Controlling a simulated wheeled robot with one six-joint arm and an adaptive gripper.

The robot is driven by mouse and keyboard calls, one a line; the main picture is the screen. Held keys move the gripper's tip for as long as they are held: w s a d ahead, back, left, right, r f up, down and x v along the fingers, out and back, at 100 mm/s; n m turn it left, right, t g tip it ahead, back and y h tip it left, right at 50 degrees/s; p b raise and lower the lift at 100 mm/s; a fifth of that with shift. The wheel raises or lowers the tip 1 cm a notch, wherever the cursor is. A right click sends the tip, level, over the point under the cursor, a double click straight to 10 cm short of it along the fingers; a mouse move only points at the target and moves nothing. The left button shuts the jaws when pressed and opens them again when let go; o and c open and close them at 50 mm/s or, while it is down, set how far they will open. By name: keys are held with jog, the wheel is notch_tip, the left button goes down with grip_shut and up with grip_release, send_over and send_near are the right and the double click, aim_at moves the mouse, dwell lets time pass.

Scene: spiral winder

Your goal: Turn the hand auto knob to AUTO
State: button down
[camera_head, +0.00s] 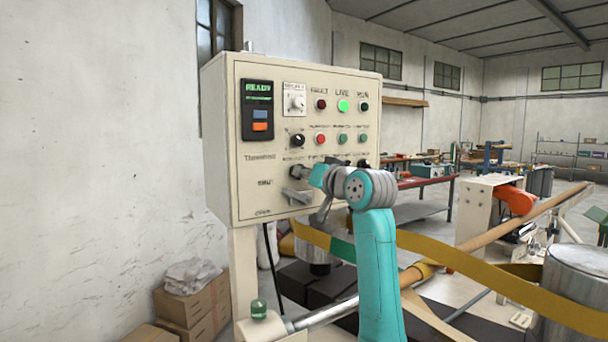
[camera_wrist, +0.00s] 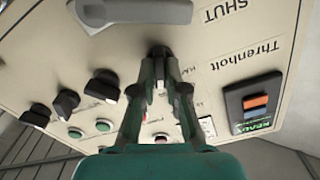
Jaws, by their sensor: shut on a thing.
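The cream control panel (camera_head: 225,150) stands at centre left in the head view. My gripper (camera_wrist: 162,72) reaches its front, with both fingertips shut on a dark knob (camera_wrist: 160,52) in the wrist view. In the head view this knob (camera_head: 297,172) is in the lower left part of the panel, left of my gripper (camera_head: 310,174). The fingers hide part of the knob, and the small label by it is too blurred to read. I cannot tell which way its pointer faces.
A grey lever handle (camera_head: 297,197) sticks out just below the held knob. A black selector (camera_head: 297,140) sits above it, with several lamps and buttons to the right. A yellow strap (camera_head: 450,262) and a metal drum (camera_head: 575,285) are at lower right.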

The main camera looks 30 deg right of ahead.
jog(key=shift+m, duration=1.1)
jog(key=c, duration=1.2)
grip_release()
jog(key=s, duration=1.2)
jog(key=shift+d, duration=0.25)
